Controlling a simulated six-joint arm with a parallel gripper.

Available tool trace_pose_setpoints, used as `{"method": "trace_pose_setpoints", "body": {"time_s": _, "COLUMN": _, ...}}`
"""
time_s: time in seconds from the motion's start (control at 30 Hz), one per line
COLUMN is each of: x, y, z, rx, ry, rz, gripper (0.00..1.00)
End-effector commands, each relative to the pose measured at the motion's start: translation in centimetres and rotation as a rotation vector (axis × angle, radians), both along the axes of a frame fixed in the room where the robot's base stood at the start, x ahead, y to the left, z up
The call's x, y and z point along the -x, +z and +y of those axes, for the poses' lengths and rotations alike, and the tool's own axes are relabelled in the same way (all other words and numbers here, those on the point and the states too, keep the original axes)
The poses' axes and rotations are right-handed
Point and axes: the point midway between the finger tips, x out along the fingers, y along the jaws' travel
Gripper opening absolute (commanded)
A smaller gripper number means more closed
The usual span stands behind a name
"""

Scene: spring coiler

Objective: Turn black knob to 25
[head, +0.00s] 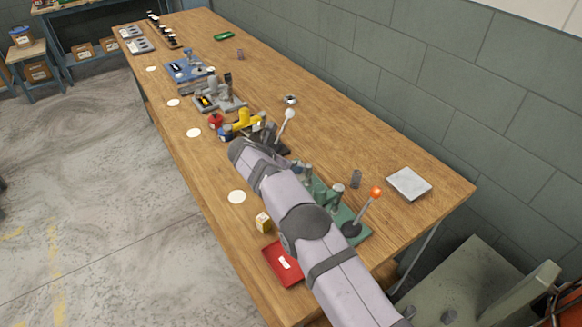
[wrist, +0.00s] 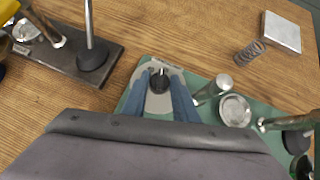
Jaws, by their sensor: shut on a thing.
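The black knob (wrist: 159,82) sits on a light grey dial plate (wrist: 150,70) at the left end of the green machine base (wrist: 130,97) in the wrist view. A pale mark shows on the knob's top; the dial's numbers are too small to read. My gripper (wrist: 160,88) has its two blue fingers on either side of the knob, shut on it. In the head view, my arm covers the knob and gripper; part of the green coiler (head: 345,222) shows to the right of the arm.
The coiler's orange-tipped lever (head: 372,197) stands at its right end. A dark machine base with an upright rod (wrist: 90,50) is close left of the dial. A spring (wrist: 249,52) and grey plate (wrist: 281,32) lie behind. A red tray (head: 281,265) is at the front edge.

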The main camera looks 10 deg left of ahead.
Motion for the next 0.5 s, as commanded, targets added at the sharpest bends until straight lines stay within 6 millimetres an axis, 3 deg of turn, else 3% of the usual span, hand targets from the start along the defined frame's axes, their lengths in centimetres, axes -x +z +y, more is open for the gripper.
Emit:
{"method": "trace_pose_setpoints", "body": {"time_s": 0.37, "x": 0.0, "y": 0.06, "z": 0.01, "rx": 0.0, "ry": -0.001, "rz": -0.001, "gripper": 0.04}}
{"method": "trace_pose_setpoints", "body": {"time_s": 0.4, "x": -0.01, "y": 0.05, "z": 0.01, "rx": 0.0, "ry": -0.001, "rz": -0.001, "gripper": 0.33}}
{"method": "trace_pose_setpoints", "body": {"time_s": 0.5, "x": -0.01, "y": 0.05, "z": 0.01, "rx": 0.0, "ry": -0.001, "rz": -0.001, "gripper": 0.34}}
